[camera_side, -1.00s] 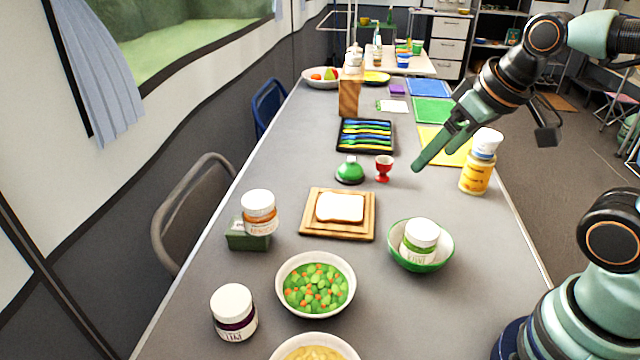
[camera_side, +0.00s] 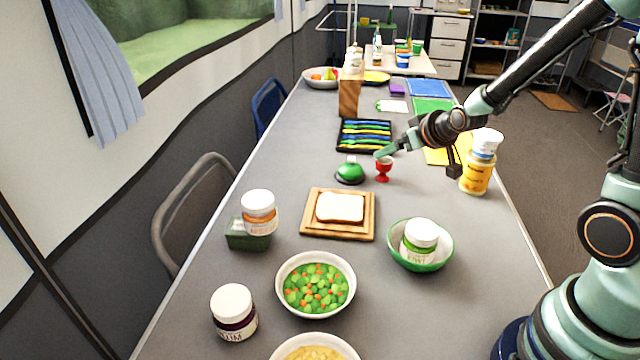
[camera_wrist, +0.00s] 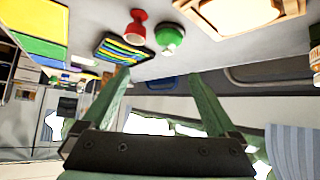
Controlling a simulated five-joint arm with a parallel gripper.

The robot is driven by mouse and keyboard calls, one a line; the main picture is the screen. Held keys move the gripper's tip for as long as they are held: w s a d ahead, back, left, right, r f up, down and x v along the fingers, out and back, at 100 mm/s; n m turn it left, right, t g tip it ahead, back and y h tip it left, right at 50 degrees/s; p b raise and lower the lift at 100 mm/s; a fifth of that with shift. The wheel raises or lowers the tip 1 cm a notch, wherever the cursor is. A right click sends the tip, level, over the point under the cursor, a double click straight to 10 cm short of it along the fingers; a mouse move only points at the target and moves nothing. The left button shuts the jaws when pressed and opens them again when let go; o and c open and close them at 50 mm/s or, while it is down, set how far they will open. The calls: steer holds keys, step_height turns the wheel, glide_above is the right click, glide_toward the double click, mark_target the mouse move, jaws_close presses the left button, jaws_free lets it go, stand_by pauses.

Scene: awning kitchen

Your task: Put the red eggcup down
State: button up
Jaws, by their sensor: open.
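The red eggcup (camera_side: 383,174) stands upright on the grey table, just right of a green domed object (camera_side: 350,172) with a pale top. My gripper (camera_side: 383,153) is open, with its visible fingertip close to the eggcup's rim in the side view; I cannot tell whether it touches. In the wrist view my gripper (camera_wrist: 160,75) has its two green fingers wide apart with nothing between them. The eggcup (camera_wrist: 135,25) lies above the left fingertip there, outside the fingers, with the green domed object (camera_wrist: 170,38) beside it.
A black tray of coloured utensils (camera_side: 365,134) lies behind the eggcup. A yellow bottle (camera_side: 477,172) stands to the right, near the table edge. A board with bread (camera_side: 310,225) and a green bowl holding a jar (camera_side: 448,252) are nearer. Bare table lies between the eggcup and that bowl.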

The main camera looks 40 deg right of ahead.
steer(key=t+h, duration=0.1)
steer(key=h, duration=0.1)
glide_toward(383, 169)
steer(key=shift+m+t, duration=0.3)
steer(key=shift+d+r+x, duration=0.1)
steer(key=shift+d+x, duration=0.15)
steer(key=shift+x, duration=1.75)
steer(key=shift+d+r+x, duration=0.1)
steer(key=shift+d+x, duration=0.15)
steer(key=shift+x, duration=1.7)
steer(key=shift+d+r+x, duration=0.1)
steer(key=shift+d+x, duration=0.15)
steer(key=shift+x, duration=1.75)
steer(key=shift+c, duration=0.3)
jaws_close()
steer(key=shift+r, duration=0.1)
